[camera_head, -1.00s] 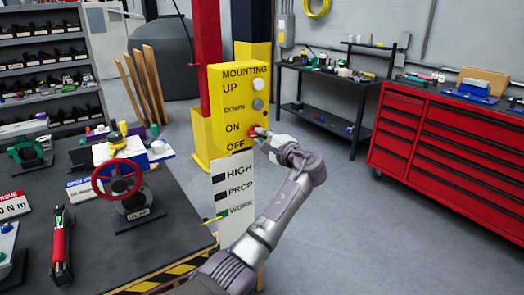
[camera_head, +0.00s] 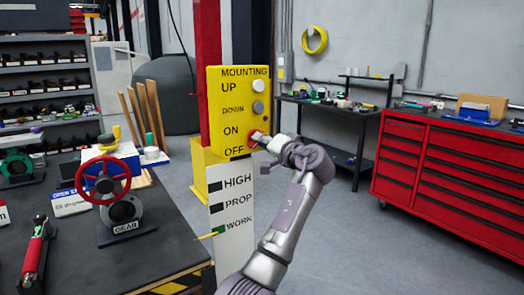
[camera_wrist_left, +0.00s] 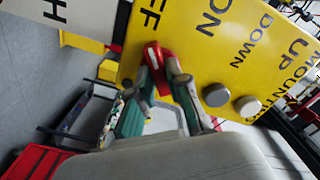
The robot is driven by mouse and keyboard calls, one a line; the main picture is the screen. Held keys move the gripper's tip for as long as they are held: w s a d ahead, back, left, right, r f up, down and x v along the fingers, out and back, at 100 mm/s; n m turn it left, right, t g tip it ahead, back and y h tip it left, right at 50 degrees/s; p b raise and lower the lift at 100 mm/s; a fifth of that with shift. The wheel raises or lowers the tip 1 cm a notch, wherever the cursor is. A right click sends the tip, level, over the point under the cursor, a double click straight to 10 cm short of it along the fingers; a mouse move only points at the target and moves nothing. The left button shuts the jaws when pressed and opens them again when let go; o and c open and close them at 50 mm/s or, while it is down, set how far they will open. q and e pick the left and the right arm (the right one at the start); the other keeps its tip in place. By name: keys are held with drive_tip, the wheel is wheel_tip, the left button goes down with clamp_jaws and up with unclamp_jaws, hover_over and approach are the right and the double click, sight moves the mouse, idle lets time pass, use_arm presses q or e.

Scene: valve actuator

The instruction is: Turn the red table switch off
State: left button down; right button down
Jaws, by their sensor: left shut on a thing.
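The red switch (camera_head: 252,138) sits on the right edge of the yellow panel (camera_head: 232,100), beside the ON and OFF labels. It also shows in the left wrist view (camera_wrist_left: 154,58), between the fingertips. My left gripper (camera_head: 260,139) reaches the panel from the right. In the left wrist view the gripper (camera_wrist_left: 160,74) has its green-padded fingers on both sides of the switch, shut on it. The fingers hide part of the switch, so its exact setting is hard to read. My right gripper is not in view.
Grey knob (camera_head: 258,107) and white knob (camera_head: 258,85) sit above the switch. A white label board (camera_head: 231,215) stands below the panel. A workbench (camera_head: 160,245) with a red handwheel (camera_head: 103,180) is at left. A red tool cabinet (camera_head: 450,160) stands at right; the floor between is clear.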

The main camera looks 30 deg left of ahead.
use_arm(q)
drive_tip(key=shift+f+n+b, duration=0.15)
drive_tip(key=shift+n+b, duration=0.15)
drive_tip(key=shift+n, duration=0.1)
drive_tip(key=c, duration=1.1)
unclamp_jaws()
drive_tip(key=v, duration=1.2)
drive_tip(key=shift+w, duration=0.1)
